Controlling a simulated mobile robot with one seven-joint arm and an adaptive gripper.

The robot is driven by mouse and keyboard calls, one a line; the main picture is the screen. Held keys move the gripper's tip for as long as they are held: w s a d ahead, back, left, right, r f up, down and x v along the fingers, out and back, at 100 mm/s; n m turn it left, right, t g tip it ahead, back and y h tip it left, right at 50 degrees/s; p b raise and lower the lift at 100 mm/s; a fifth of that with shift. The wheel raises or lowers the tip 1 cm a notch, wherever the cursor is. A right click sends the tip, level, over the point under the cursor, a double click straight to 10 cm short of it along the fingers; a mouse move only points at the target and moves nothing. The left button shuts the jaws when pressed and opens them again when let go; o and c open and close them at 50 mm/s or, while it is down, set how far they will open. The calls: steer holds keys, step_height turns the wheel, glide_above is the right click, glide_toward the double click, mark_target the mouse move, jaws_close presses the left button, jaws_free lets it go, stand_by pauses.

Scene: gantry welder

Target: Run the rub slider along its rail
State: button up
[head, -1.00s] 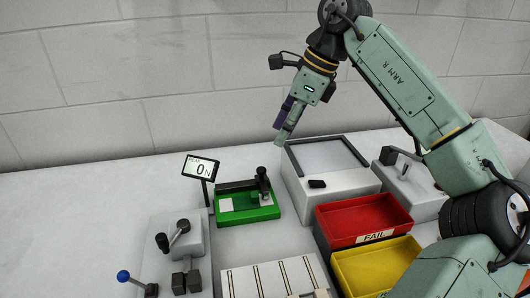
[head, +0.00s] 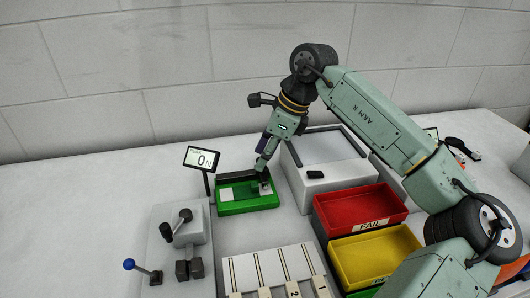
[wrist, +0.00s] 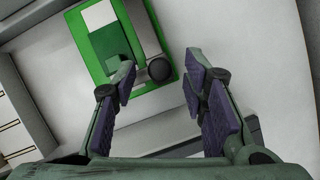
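The rub slider is a dark block with a round black knob (wrist: 160,69) at the right end of its rail on a green base (head: 236,208). In the head view, my gripper (head: 262,166) is over that end and partly hides the slider. In the wrist view, my gripper (wrist: 159,67) is open, with one finger on each side of the knob in the picture. I cannot tell whether either finger touches it. The dark grey rail (head: 238,184) runs along the back of the base. A white patch (wrist: 98,14) lies on the green base.
A display reading 0 N (head: 203,159) stands behind the base's left end. A grey lever box (head: 170,265) is in front left. A white box (head: 320,155) stands close on the right, with a red FAIL bin (head: 375,205) and a yellow bin (head: 375,255) before it.

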jaws_close()
stand_by(0.7)
